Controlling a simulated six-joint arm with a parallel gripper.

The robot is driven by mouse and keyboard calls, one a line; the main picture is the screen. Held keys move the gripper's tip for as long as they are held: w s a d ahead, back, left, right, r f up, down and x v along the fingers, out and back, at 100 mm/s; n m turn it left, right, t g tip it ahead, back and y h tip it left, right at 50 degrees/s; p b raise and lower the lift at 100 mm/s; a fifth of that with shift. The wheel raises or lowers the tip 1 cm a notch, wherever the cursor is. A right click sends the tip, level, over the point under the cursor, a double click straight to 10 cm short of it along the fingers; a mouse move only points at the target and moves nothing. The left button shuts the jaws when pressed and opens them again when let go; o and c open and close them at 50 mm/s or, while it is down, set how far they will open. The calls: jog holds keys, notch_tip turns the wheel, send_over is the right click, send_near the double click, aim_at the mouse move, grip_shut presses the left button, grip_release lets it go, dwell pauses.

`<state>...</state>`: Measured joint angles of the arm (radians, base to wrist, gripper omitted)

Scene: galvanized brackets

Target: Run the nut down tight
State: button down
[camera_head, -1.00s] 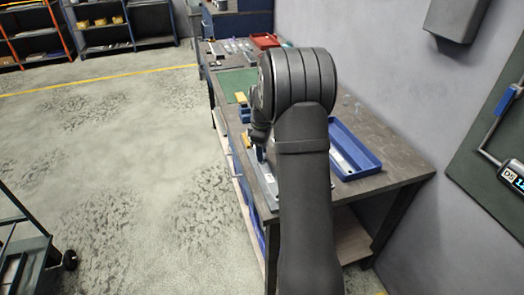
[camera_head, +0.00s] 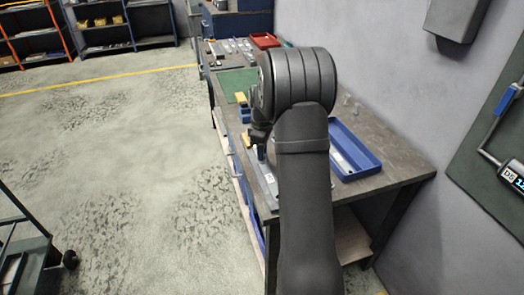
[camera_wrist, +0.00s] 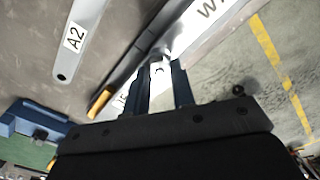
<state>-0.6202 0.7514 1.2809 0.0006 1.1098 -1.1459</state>
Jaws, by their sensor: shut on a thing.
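A flat metal strip labelled A2 (camera_wrist: 88,12) lies apart to the left.
A blue tray (camera_head: 371,172) stands right of my arm on the dark workbench (camera_head: 398,165). A green mat (camera_head: 232,80), a red tray (camera_head: 265,40) and small parts lie farther back. An orange-handled item (camera_wrist: 100,101) lies close to the fingers. The floor left of the bench is open.

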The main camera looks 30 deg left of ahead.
jog(key=m, duration=0.5)
jog(key=shift+m, duration=0.3)
jog(key=m, duration=1.1)
jog(key=shift+m, duration=0.4)
jog(key=m, duration=0.5)
jog(key=shift+m, duration=0.4)
jog(key=c, duration=1.4)
grip_release()
